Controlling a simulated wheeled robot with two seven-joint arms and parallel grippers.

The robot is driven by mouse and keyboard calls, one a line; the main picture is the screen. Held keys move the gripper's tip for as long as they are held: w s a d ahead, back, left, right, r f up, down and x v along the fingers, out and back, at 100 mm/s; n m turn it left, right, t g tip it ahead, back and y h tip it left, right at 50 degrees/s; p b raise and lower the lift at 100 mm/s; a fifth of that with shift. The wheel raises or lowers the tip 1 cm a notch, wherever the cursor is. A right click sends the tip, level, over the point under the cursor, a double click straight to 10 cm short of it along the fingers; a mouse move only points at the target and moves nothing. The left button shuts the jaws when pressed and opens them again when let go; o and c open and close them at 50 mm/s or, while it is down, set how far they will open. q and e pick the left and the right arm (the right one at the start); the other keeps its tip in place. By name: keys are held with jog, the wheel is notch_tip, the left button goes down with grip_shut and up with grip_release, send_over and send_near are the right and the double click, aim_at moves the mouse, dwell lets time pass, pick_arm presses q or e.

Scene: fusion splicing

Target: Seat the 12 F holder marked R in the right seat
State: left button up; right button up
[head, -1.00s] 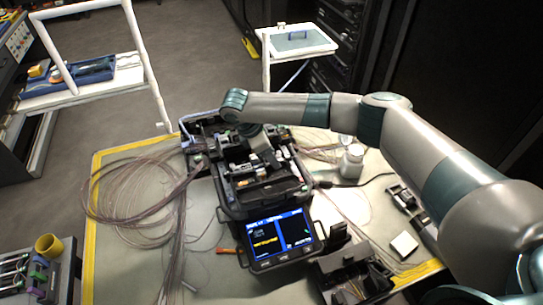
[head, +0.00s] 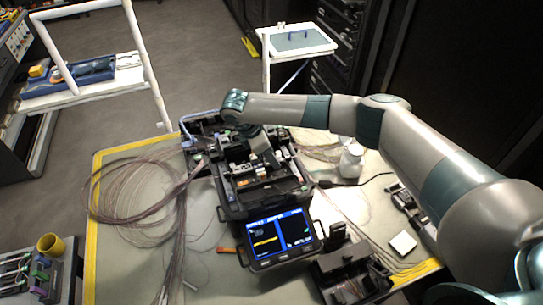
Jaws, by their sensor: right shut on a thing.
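The fusion splicer (head: 262,205) stands open in the middle of the table, its lit screen (head: 281,238) facing the front. My right gripper (head: 270,163) points down into the splicer's working area from above. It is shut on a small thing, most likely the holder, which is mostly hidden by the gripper. The R mark cannot be read at this size. The right seat lies under or close beside the gripper and cannot be made out clearly. My left gripper is not in view.
Coiled fibre cables (head: 130,190) lie left of the splicer. A white bottle (head: 351,161) stands behind right. A black open box (head: 350,272) and a white pad (head: 403,243) lie at the front right. A yellow cup (head: 49,245) stands at the left.

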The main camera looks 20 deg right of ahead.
jog(key=o, duration=1.1)
jog(key=shift+o, duration=0.5)
jog(key=shift+a+r, duration=0.15)
jog(key=b+v, duration=0.4)
jog(key=v, duration=1.3)
jog(key=shift+b, duration=0.4)
